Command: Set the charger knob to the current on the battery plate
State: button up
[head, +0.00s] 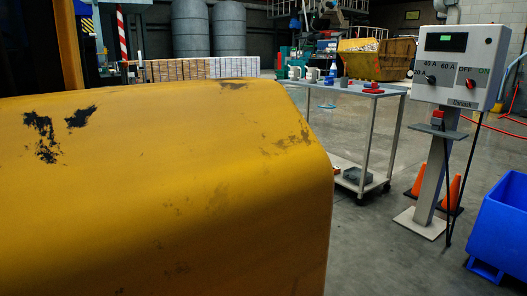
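The charger (453,97) is a light grey box on a post at the right of the head view. No battery plate is visible. My gripper is not in view.
A large yellow body with scuffed paint (170,190) fills the left and near foreground. A metal cart (345,94) carries small items. Orange cones (454,190) stand behind the charger post, and a blue bin (505,220) stands at the right. Grey floor lies clear before the post.

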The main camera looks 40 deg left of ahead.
aim_at(431, 79)
jog(key=i+l, duration=0.1)
jog(key=i, duration=0.55)
jog(key=i+l, duration=0.15)
jog(key=i, duration=0.45)
jog(key=i+j+u, duration=0.2)
jog(key=i+u, duration=0.3)
jog(key=i+j+u, duration=0.15)
jog(key=i+u, duration=0.15)
jog(key=u, duration=0.15)
jog(key=i+l+u, duration=0.1)
jog(key=i+u, duration=0.25)
jog(key=u, duration=0.15)
jog(key=i+l+u, duration=0.25)
jog(key=i+u, duration=0.25)
jog(key=k, duration=0.1)
